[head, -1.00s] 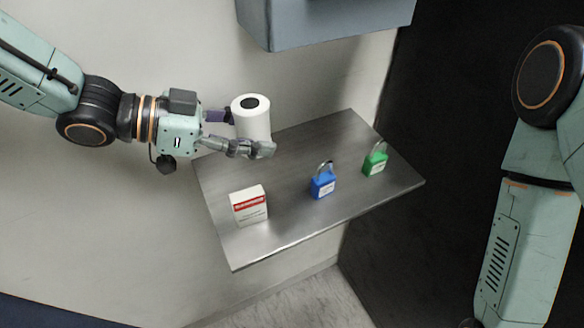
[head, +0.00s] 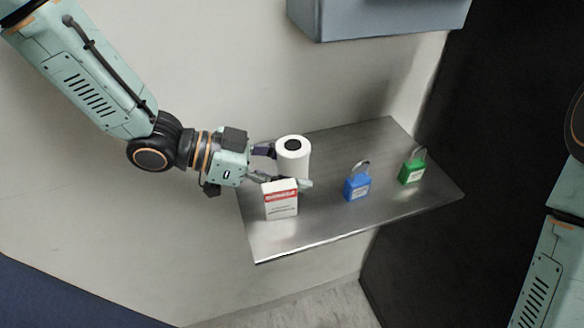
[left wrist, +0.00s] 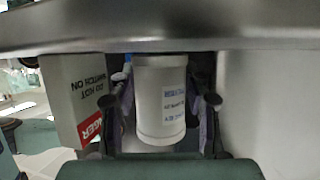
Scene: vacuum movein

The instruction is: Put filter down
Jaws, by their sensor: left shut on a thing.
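The filter (head: 293,160) is a white cylinder with a dark hole in its top. It is upright over the back left part of the metal shelf (head: 330,225). My left gripper (head: 290,168) is shut on the filter from the left, fingers on either side. In the left wrist view, the filter (left wrist: 160,100) shows upside down between the two fingers, with small blue print on its side. Its far end reaches the shelf's edge (left wrist: 160,38) there; whether it touches the shelf I cannot tell. My right gripper is out of view.
A white and red box (head: 281,200) stands close in front of my left gripper. A blue padlock (head: 358,186) and a green padlock (head: 412,171) stand to the right. A grey cabinet (head: 390,18) hangs above. The shelf's front right is clear.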

